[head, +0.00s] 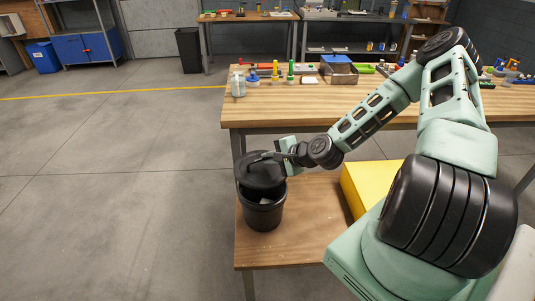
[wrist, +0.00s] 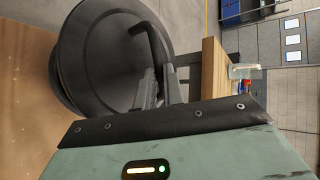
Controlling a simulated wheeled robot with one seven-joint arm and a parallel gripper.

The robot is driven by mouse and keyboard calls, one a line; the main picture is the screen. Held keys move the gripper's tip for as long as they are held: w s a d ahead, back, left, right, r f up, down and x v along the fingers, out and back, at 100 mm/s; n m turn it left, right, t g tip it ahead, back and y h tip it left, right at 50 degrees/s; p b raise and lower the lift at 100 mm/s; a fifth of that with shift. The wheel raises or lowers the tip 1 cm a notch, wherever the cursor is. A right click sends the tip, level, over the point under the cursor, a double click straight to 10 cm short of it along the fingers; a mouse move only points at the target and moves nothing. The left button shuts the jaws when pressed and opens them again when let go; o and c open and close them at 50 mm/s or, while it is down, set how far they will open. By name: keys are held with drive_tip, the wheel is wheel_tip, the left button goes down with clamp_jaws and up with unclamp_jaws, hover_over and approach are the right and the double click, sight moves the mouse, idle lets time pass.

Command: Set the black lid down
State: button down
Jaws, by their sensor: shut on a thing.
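The black lid (head: 262,171) is a round dark disc with a bent handle, held tilted just above the black bin (head: 262,211). The bin stands on the low wooden shelf, and something pale shows inside it. My gripper (head: 277,155) is shut on the lid's handle. In the wrist view the lid (wrist: 105,50) fills the upper left, and the jaws (wrist: 160,88) close around the handle. I cannot tell whether the lid touches the bin's rim.
The low wooden shelf (head: 310,215) has bare room right of the bin. A yellow box (head: 372,183) stands further right. The workbench (head: 300,105) rises behind, with a spray bottle (head: 238,86) and several tools on it. Open floor lies to the left.

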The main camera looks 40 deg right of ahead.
drive_tip(key=shift+d+f+b, duration=0.15)
drive_tip(key=shift+f+b, duration=2.85)
drive_tip(key=shift+f, duration=0.45)
drive_tip(key=shift+f+b, duration=0.4)
drive_tip(key=shift+f, duration=0.2)
drive_tip(key=c, duration=1.4)
unclamp_jaws()
drive_tip(key=shift+c, duration=0.2)
drive_tip(key=shift+s+r, duration=0.1)
drive_tip(key=p, duration=0.6)
approach(271, 174)
drive_tip(key=s+d, duration=0.2)
drive_tip(key=d, duration=0.1)
drive_tip(key=shift+s+d+r+p, duration=0.1)
drive_tip(key=shift+s+d+p, duration=0.15)
drive_tip(key=shift+s+p, duration=0.55)
drive_tip(key=shift+s, duration=0.1)
